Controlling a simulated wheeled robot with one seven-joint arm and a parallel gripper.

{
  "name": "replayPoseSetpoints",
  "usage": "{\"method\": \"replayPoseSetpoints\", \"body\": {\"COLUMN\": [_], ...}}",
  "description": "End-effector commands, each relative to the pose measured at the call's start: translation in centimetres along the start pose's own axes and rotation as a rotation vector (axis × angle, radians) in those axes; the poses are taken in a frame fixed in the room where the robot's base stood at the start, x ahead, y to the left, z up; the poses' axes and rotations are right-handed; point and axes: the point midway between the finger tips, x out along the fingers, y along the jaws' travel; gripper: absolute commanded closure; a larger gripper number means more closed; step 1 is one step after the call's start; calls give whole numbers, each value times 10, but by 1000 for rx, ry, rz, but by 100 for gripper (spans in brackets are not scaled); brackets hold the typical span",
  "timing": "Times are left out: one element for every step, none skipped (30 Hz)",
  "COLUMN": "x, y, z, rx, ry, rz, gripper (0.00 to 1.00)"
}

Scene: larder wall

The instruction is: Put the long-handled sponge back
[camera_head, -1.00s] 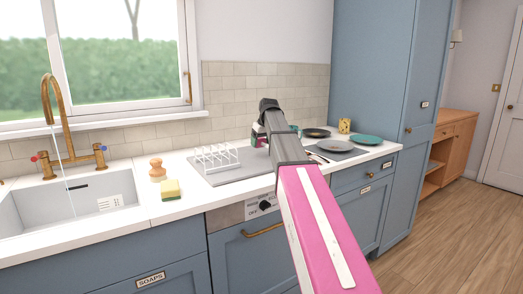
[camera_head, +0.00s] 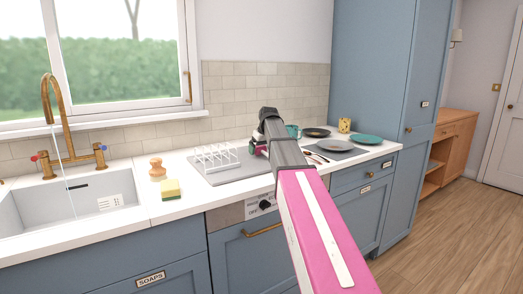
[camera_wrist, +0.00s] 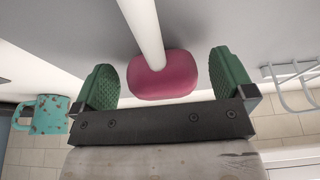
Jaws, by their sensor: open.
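The long-handled sponge shows in the wrist view as a rounded pink head (camera_wrist: 163,77) on a white handle (camera_wrist: 142,25) that runs out of the top of the picture. My gripper (camera_wrist: 163,75) is open, its two green ribbed pads on either side of the pink head, with a visible gap at each side. In the head view my gripper (camera_head: 258,147) is low over the counter, just right of the white rack, and partly hidden by my arm. The sponge is mostly hidden there.
A white wire rack (camera_head: 216,158) stands on a grey mat (camera_head: 215,178). A teal mug (camera_head: 293,131) is close behind my arm, with plates (camera_head: 366,140) to the right. A yellow-green sponge block (camera_head: 170,190) and wooden brush (camera_head: 157,172) sit beside the sink (camera_head: 35,210).

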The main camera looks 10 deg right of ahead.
Motion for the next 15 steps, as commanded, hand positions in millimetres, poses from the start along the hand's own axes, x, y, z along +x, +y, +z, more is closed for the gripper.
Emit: {"method": "replayPoseSetpoints", "body": {"x": [-2, -4, -8, -12, -16, -22, -27, -32, -40, -47, -52, -60, -66, -72, -79], "y": [0, 0, 0, 0, 0, 0, 0, 0, 0, 0, 0, 0, 0, 0, 0], "z": [-1, -1, -1, -1, -1, -1, -1, -1, -1, -1, -1, -1, -1, -1, -1], "rx": [0, 0, 0, 0, 0, 0, 0, 0, 0, 0, 0, 0, 0, 0, 0], "ry": [0, 0, 1, 1, 2, 2, 2, 2, 2, 3, 3, 2, 2, 2, 3], "rz": [0, 0, 0, 0, 1, 1, 1, 1, 1, 1, 1, 1, 1, 1, 1], "gripper": [0, 0, 0, 0, 0, 0, 0, 0, 0, 0, 0, 0, 0, 0, 0]}}
